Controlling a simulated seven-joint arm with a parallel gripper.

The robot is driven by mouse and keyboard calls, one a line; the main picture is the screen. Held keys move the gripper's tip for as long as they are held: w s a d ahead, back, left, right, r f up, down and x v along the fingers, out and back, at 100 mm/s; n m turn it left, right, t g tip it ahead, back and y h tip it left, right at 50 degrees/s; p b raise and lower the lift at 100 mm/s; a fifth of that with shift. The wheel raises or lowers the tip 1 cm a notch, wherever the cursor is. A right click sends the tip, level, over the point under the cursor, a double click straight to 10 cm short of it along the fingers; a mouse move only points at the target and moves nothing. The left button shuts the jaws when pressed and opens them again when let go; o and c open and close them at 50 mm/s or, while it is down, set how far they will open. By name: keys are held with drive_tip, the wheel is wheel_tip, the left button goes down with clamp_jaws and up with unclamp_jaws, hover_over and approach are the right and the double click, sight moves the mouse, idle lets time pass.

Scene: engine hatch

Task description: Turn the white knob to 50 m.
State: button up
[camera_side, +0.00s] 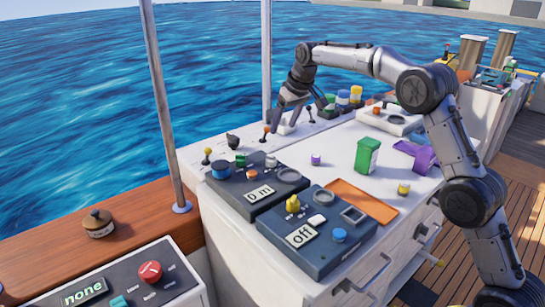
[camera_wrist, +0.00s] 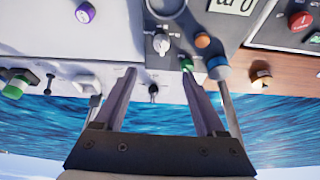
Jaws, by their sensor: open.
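The white knob (camera_side: 271,161) sits on the dark panel (camera_side: 265,212) whose display (camera_side: 259,193) reads "0 m". In the wrist view the white knob (camera_wrist: 161,43) shows just beyond the fingertips, roughly centred between them. Part of the display (camera_wrist: 233,5) is cut off at the top edge there, upside down. My gripper (camera_side: 286,127) is open and empty, above the rear part of the white top, behind the knob. In the wrist view its two fingers (camera_wrist: 159,77) stand wide apart, and nothing is between them at the tips.
Close to the knob are a green knob (camera_wrist: 187,63), an orange knob (camera_wrist: 203,40) and a blue knob (camera_wrist: 218,68). Small levers (camera_side: 266,132) stand along the rear edge. A second panel (camera_side: 318,232) reads "off". A green bin (camera_side: 367,156) stands to the right.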

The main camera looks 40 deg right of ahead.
sight(272, 156)
drive_tip(key=x, duration=1.4)
drive_tip(key=shift+a+f, duration=0.1)
drive_tip(key=shift+f, duration=0.15)
drive_tip(key=shift+c, duration=0.3)
clamp_jaws()
